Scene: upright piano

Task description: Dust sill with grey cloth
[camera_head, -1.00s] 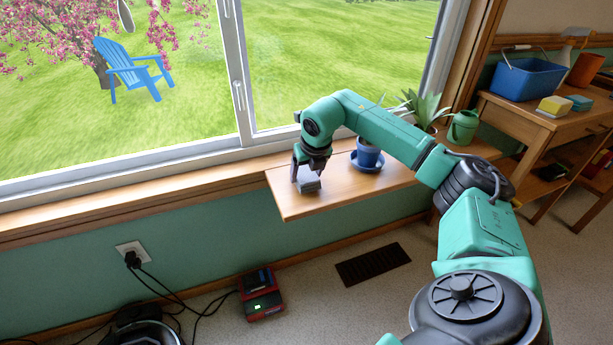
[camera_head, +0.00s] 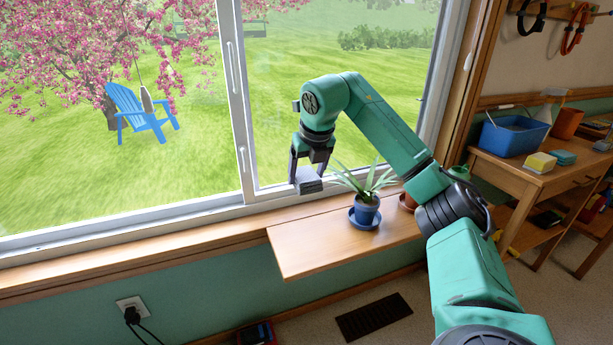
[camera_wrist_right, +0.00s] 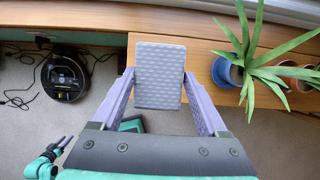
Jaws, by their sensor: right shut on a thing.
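My right gripper (camera_head: 307,176) is shut on a grey block-like folded cloth (camera_head: 309,184). In the right wrist view the cloth (camera_wrist_right: 160,75) shows a dimpled face between the two fingers. The gripper holds it above the wooden sill (camera_head: 320,252), apart from it, near the window frame. The sill's broad board juts into the room below the window. A teal arm end with purple fingers, seemingly my left gripper (camera_wrist_right: 62,146), shows small at the lower left of the wrist view. Its opening is unclear.
A potted plant (camera_head: 366,207) on a blue saucer stands on the sill, right of the cloth. A terracotta pot (camera_head: 408,201) is partly hidden behind my right arm. The board's left part is clear. A side table (camera_head: 520,170) holds a blue bucket (camera_head: 513,134).

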